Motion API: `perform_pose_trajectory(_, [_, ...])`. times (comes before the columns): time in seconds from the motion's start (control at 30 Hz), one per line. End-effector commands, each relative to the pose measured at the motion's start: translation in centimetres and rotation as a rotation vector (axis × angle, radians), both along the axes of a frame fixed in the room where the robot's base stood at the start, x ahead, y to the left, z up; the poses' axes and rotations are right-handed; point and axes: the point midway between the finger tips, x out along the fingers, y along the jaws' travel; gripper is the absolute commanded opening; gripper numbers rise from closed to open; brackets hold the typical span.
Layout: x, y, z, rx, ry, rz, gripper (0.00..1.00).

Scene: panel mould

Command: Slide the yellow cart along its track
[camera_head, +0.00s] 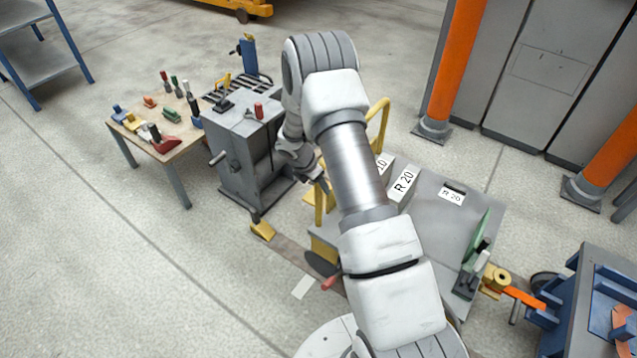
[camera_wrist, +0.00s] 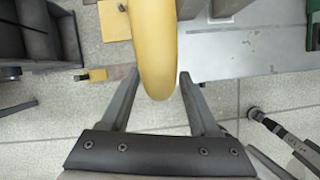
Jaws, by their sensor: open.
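The yellow cart shows mostly as a yellow tubular handle (camera_head: 381,118) behind my arm and a yellow lower part (camera_head: 324,250) near the floor. My arm hides much of its middle. My gripper (camera_head: 318,178) is beside the cart's left side, partly hidden by my own wrist. In the wrist view, the rounded yellow bar (camera_wrist: 155,45) reaches in between the two open fingers of my gripper (camera_wrist: 159,76). A gap shows on each side, so the fingers are not closed on it. The track (camera_head: 290,252) is a brownish floor strip with a yellow end block (camera_head: 262,230).
A grey machine (camera_head: 245,150) stands just left of my gripper. A wooden table (camera_head: 160,135) with small tools is further left. Orange posts (camera_head: 455,70) stand at right. The left floor is clear.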

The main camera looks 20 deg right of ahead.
Motion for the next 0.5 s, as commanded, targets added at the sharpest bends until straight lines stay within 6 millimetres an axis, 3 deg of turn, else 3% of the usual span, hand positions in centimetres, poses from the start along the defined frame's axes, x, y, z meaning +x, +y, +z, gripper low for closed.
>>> perform_pose_trajectory(0.27, [0.1,0.1,0.5,0.000,-0.003,0.001,0.62])
perform_pose_trajectory(0.5, [-0.5,1.5,4.6,0.000,-0.005,0.002,0.62])
